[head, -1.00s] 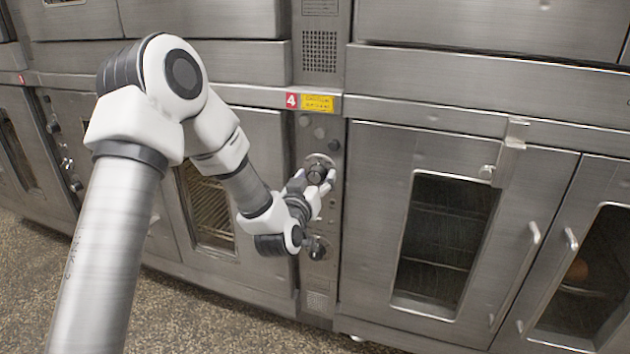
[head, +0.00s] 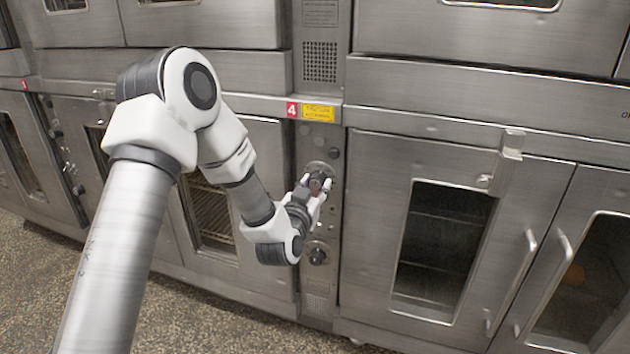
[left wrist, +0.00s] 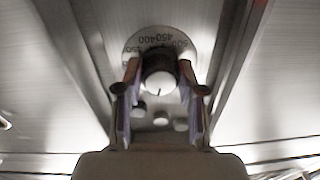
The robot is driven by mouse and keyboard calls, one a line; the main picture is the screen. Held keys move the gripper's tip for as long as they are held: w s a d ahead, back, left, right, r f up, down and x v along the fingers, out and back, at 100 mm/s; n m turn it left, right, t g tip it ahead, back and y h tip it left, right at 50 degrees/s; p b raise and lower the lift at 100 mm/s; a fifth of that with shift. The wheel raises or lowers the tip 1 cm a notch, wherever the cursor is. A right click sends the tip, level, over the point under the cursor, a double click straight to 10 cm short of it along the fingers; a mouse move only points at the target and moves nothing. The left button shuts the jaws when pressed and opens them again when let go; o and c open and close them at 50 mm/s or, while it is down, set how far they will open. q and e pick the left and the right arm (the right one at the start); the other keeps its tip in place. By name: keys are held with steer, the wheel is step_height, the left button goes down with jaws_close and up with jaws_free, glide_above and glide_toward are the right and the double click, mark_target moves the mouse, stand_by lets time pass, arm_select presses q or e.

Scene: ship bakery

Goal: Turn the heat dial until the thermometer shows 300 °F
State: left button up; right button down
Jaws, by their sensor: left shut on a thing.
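The heat dial (head: 318,181) is a round knob on a round plate, on the narrow steel panel between oven doors. In the left wrist view the dial (left wrist: 159,82) has a pale face with a dark mark, and its plate (left wrist: 140,46) carries numbers, 450 and 400 among them. My left gripper (head: 318,186) is shut on the dial, a finger on either side; the left wrist view also shows the gripper (left wrist: 160,80) around it. I cannot make out a thermometer. My right gripper is not in view.
A second dark knob (head: 317,255) sits lower on the same panel. Small round fittings are above the dial, below a red 4 label (head: 292,110) and a yellow label (head: 318,112). Oven doors with windows (head: 440,245) flank the panel.

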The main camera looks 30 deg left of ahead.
arm_select(q)
steer(key=m+p, duration=0.9)
steer(key=m, duration=0.1)
steer(key=m+p, duration=0.4)
steer(key=p, duration=0.1)
steer(key=shift+a+r+m+h+p, duration=0.15)
steer(key=shift+r+m+h+p, duration=0.15)
steer(key=shift+r+m+p, duration=0.1)
steer(key=shift+f+m+t+p, duration=0.15)
steer(key=shift+m+p, duration=0.5)
steer(key=shift+m, duration=0.1)
steer(key=shift+f+m+t+p, duration=0.1)
steer(key=shift+m+t+p, duration=0.05)
steer(key=shift+m+p, duration=0.55)
steer(key=o, duration=1.1)
steer(key=shift+o, duration=0.2)
steer(key=shift+f, duration=0.1)
steer(key=v, duration=0.7)
steer(key=shift+s, duration=0.2)
